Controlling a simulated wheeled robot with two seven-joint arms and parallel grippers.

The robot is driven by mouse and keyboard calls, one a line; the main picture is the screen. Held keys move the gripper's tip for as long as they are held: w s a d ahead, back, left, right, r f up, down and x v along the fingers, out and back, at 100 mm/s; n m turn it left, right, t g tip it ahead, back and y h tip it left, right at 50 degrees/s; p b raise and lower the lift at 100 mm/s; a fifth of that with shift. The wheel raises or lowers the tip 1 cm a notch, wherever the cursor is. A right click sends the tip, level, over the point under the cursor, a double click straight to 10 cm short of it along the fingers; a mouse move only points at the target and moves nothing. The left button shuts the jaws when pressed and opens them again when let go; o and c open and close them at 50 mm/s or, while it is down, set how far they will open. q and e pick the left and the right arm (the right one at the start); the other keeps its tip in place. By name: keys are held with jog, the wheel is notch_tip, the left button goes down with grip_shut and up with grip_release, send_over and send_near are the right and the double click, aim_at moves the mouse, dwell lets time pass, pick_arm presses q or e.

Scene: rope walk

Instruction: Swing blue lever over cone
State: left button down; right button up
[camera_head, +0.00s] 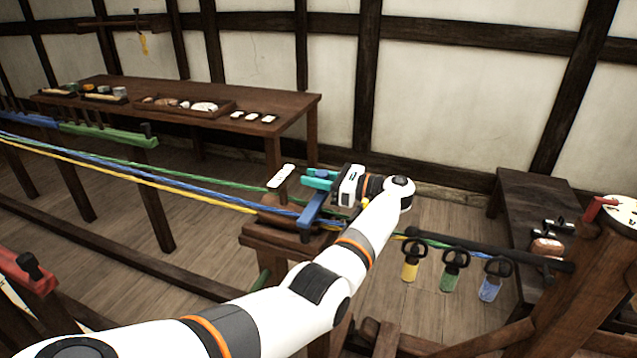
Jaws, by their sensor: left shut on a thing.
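The blue lever (311,210) stands at the wooden post in the middle, beside the rounded brown wooden cone (272,216). Yellow, blue and green strands run from the left to the cone. My left gripper (318,181) reaches in over the post from the right, its teal fingers near the lever's top end. I cannot tell whether the lever touches the cone. My right gripper is out of view.
A brown table (260,97) with trays and small items stands behind. Yellow, green and blue tags (454,271) hang from a dark bar (500,251) at the right. A white card (281,176) stands behind the cone. A dark bench (535,205) stands at the right.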

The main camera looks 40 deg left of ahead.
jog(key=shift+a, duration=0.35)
pick_arm(q)
jog(key=c, duration=1.1)
grip_release()
jog(key=shift+a, duration=0.1)
jog(key=shift+w+d+f, duration=0.1)
jog(key=shift+w+d, duration=0.05)
jog(key=shift+d, duration=0.4)
jog(key=b+v, duration=0.8)
jog(key=v, duration=0.3)
jog(key=shift+b, duration=0.3)
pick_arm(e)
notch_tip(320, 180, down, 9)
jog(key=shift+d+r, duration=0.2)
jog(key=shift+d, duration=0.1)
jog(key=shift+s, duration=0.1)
